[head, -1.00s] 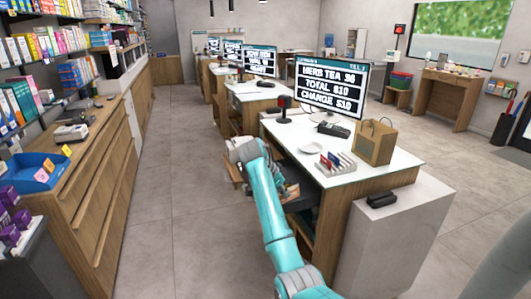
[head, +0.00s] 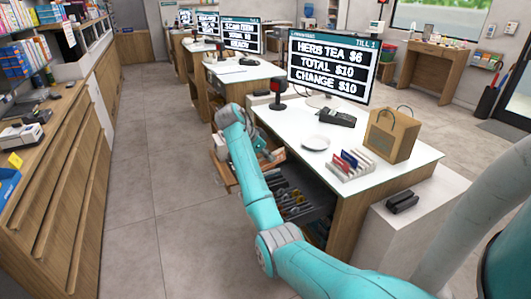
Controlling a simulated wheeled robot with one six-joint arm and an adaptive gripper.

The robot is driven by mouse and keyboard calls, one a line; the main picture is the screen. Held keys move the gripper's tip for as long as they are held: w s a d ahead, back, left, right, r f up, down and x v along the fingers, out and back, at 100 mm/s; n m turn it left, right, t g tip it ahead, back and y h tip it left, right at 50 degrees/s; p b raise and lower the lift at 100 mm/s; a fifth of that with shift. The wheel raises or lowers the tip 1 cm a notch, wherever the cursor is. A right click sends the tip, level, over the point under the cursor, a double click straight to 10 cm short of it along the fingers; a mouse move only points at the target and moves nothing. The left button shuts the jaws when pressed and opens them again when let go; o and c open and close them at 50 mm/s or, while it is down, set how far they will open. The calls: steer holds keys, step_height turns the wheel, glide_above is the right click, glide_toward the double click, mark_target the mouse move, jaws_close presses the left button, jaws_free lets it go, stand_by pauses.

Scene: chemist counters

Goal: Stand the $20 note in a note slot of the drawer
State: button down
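The till drawer (head: 318,212) is pulled out from under the near counter. Its dark tray holds several small items too small to tell apart, and its wooden front (head: 222,172) faces the aisle. My teal arm reaches over the drawer and hides part of it. My gripper (head: 274,156) is at the drawer's far end, close to the counter edge, mostly hidden behind my arm. I cannot tell whether it is open or shut. A small pinkish patch shows beside it, but I cannot tell what it is. I cannot make out the $20 note or single note slots.
The aisle floor (head: 150,170) at left is clear.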

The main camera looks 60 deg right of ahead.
steer(key=shift+f, duration=3.45)
steer(key=shift+a+f, duration=0.1)
steer(key=shift+f, duration=1.65)
steer(key=c, duration=1.2)
jaws_free()
steer(key=shift+c, duration=0.2)
steer(key=shift+r, duration=0.1)
steer(key=v, duration=0.7)
steer(key=shift+a+r, duration=0.1)
steer(key=shift+a, duration=0.05)
